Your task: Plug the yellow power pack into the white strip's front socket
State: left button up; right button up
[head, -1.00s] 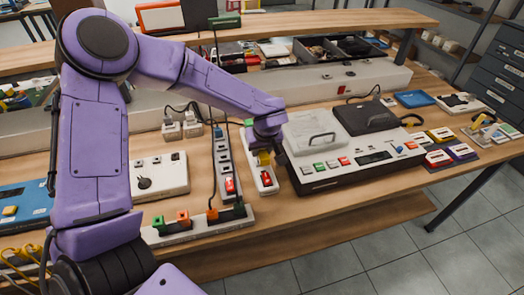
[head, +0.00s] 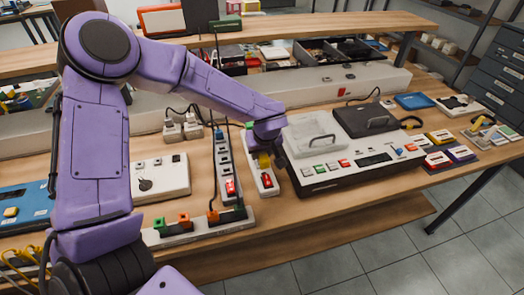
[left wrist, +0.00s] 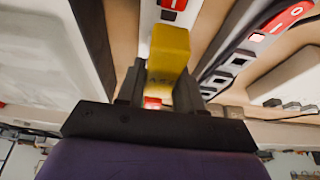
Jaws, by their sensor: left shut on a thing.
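My left gripper (head: 268,153) is shut on the yellow power pack (head: 263,160), over the white strip with a red switch (head: 267,181). In the left wrist view the fingers (left wrist: 158,92) stand on both sides of the yellow pack (left wrist: 168,48), and the white strip (left wrist: 150,12) runs behind it. The pack hides the socket under it. I cannot tell whether the pack touches the strip or is seated in it. My right gripper is not in view.
A grey strip (head: 222,160) with a red switch lies close on the left. A white console (head: 345,172) stands close on the right. A strip with coloured plugs (head: 200,228) lies along the front edge. Bare wood shows in front of the console.

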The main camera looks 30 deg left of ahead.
pick_arm(q)
jog(key=shift+s+d+p, duration=0.1)
jog(key=shift+s+p, duration=0.1)
jog(key=shift+p, duration=0.15)
dwell(0.3)
jog(key=shift+f, duration=0.6)
dwell(0.8)
jog(key=shift+s+f+p, duration=0.2)
jog(key=shift+f+p, duration=0.05)
jog(key=shift+p, duration=0.7)
dwell(2.8)
jog(key=shift+r, duration=0.1)
jog(key=shift+w+r+p, duration=0.15)
jog(key=shift+r+p, duration=0.6)
jog(key=shift+p, duration=0.3)
notch_tip(320, 180, up, 5)
jog(key=p, duration=0.5)
jog(key=shift+f, duration=0.15)
jog(key=shift+f, duration=0.1)
jog(key=shift+w, duration=0.1)
